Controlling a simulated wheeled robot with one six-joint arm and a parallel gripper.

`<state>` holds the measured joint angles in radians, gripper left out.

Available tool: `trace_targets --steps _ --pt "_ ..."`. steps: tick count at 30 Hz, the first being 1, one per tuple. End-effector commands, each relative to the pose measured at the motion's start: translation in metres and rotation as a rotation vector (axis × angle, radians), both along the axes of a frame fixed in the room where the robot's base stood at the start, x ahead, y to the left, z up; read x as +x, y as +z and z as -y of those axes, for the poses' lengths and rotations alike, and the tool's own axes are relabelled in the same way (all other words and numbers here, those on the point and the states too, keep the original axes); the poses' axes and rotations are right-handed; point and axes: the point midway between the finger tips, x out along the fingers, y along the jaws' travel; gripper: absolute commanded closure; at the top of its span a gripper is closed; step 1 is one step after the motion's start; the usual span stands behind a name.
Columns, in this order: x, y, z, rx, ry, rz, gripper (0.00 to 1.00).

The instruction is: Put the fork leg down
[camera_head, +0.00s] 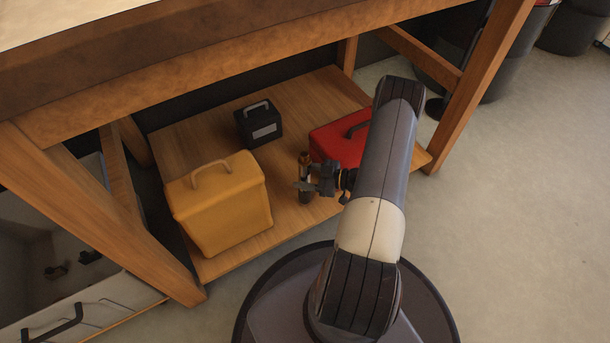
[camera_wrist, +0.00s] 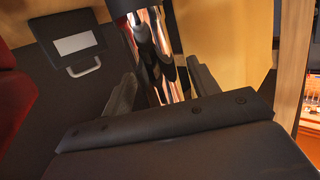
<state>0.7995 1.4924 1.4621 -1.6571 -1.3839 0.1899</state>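The fork leg (camera_head: 305,160) is a short upright cylinder with a brownish top and a dark lower part, over the wooden lower shelf. In the wrist view the fork leg (camera_wrist: 150,45) shows as a shiny tube with black parts between my fingers. My gripper (camera_head: 312,181) is closed around it, with a finger on each side; the gripper also shows in the wrist view (camera_wrist: 162,88). Whether the leg's lower end touches the shelf (camera_head: 285,215) cannot be told. My arm hides part of the shelf's right side.
A yellow case (camera_head: 220,208) stands left of the leg, a black box (camera_head: 259,125) behind and a red box (camera_head: 335,140) to the right. The bench top (camera_head: 200,50) overhangs the shelf, and wooden legs (camera_head: 105,215) frame it. Bare shelf shows between the boxes.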

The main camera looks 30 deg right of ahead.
Motion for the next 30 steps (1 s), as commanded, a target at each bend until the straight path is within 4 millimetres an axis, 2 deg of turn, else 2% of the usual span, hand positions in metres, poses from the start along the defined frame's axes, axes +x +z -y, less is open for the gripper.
trace_targets --steps 9,24,30 --pt "-0.001 0.005 0.001 0.0 -0.001 0.0 0.43" --pt "-0.064 0.024 0.07 -0.001 -0.004 0.0 0.43" --pt "-0.078 0.026 0.085 0.0 -0.002 0.0 0.43"
